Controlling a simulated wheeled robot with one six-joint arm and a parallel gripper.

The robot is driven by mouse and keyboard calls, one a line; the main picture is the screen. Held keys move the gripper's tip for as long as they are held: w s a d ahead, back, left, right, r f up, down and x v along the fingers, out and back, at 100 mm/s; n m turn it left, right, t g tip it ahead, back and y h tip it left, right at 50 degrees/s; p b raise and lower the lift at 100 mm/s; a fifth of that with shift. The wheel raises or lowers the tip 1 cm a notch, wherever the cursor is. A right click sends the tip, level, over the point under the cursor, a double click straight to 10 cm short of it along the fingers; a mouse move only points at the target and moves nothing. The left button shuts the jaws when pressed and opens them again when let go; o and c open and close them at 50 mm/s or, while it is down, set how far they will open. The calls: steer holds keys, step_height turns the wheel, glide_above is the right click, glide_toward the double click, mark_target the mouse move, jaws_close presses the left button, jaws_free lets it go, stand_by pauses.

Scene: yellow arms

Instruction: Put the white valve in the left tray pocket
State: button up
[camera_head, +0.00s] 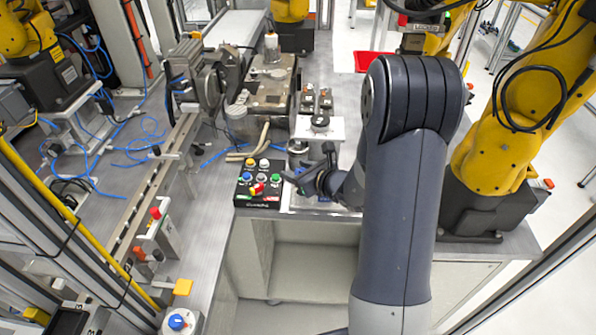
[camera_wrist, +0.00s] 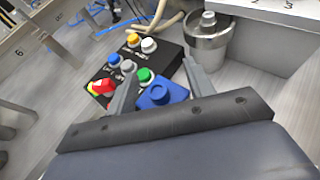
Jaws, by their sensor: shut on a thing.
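My gripper (camera_head: 312,181) is low beside the front of the bench, partly hidden by my arm in the head view. In the wrist view its two fingers (camera_wrist: 160,72) stand on either side of a blue block with a round blue knob (camera_wrist: 160,96), and it is shut on this block. I cannot make out a plainly white valve in the jaws. A white-topped block with a grey knob (camera_head: 320,124) stands farther back. A pale tray-like surface (camera_head: 300,206) lies under my gripper, mostly hidden; its pockets cannot be told apart.
A black button box (camera_head: 259,184) with coloured buttons is just left of my gripper; it also shows in the wrist view (camera_wrist: 160,58). A silver can (camera_wrist: 209,42) stands behind. A yellow arm (camera_head: 520,110) is at the right. Pale hoses (camera_head: 250,150) lie behind the box.

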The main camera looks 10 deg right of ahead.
steer(key=shift+f, duration=0.15)
steer(key=shift+f+b, duration=0.3)
steer(key=shift+b, duration=0.2)
steer(key=shift+f+b, duration=0.25)
steer(key=shift+b, duration=0.15)
steer(key=shift+s, duration=0.1)
steer(key=o, duration=1)
steer(key=shift+f, duration=0.1)
steer(key=shift+r+p, duration=0.5)
steer(key=shift+p, duration=0.2)
steer(key=v, duration=1.2)
steer(key=shift+r+b, duration=0.2)
steer(key=shift+b, duration=0.2)
